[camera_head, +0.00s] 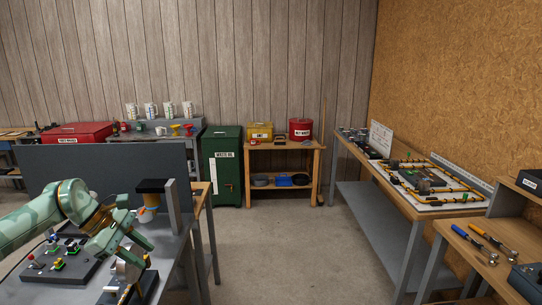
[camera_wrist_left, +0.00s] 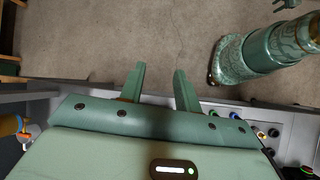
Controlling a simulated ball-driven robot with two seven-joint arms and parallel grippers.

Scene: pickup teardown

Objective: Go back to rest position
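My left arm comes in from the left in the head view. My left gripper (camera_head: 124,248) is above the grey workbench (camera_head: 170,246) at the lower left. In the left wrist view the two green fingers of the left gripper (camera_wrist_left: 159,88) are spread apart with nothing between them, and bare floor shows beyond them. My right gripper does not show clearly in either view.
A green cabinet (camera_head: 222,170) stands behind. Central floor (camera_head: 280,240) is clear. A right-hand bench (camera_head: 400,200) carries a pipe board.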

